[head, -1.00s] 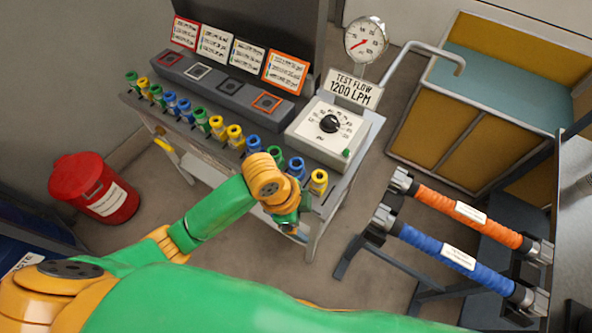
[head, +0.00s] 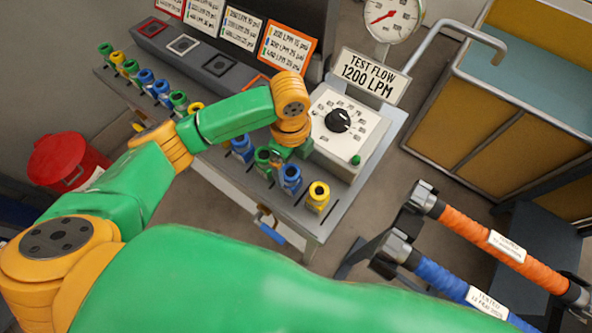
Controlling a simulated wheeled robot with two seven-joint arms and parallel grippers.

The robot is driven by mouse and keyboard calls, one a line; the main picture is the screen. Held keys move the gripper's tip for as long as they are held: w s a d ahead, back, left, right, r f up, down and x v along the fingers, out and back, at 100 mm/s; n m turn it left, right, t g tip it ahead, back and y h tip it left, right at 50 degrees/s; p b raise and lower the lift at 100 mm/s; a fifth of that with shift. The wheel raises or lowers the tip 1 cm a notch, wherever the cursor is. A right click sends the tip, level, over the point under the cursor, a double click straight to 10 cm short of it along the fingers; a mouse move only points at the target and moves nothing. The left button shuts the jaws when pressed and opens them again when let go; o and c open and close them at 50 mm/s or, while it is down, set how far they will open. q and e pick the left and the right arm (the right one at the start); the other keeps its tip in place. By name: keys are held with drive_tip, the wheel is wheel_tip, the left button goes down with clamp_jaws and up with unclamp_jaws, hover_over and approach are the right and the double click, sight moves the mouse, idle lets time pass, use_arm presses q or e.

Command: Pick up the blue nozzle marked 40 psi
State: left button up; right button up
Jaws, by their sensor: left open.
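A row of nozzles in green, yellow and blue stands along the front of the grey pump panel. Blue nozzles show at the left part (head: 147,77) and (head: 160,89), and two more nearer the right end, one (head: 242,149) beside my wrist and one (head: 290,178) right of it. No 40 psi marking is readable on any of them. My left gripper (head: 276,160) is open, pointing down at the green nozzle (head: 263,158) between the two right-hand blue ones. My wrist and forearm hide its fingers in part and some nozzles in the middle. My right gripper is out of view.
A yellow nozzle (head: 318,196) stands at the right end. The control box (head: 347,125) with a black knob, the test flow sign (head: 368,77) and the gauge (head: 393,15) stand right of my wrist. Orange (head: 490,243) and blue (head: 455,285) hoses lie at the lower right.

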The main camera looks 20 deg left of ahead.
use_arm(q)
drive_tip(key=shift+s+f, duration=0.2)
drive_tip(key=shift+f, duration=0.1)
drive_tip(key=shift+s+f, duration=0.1)
drive_tip(key=shift+f, duration=0.25)
drive_tip(key=f, duration=0.4)
drive_tip(key=f+p, duration=0.1)
drive_tip(key=f, duration=0.1)
drive_tip(key=shift+w+a, duration=0.2)
drive_tip(key=shift+a, duration=0.1)
clamp_jaws()
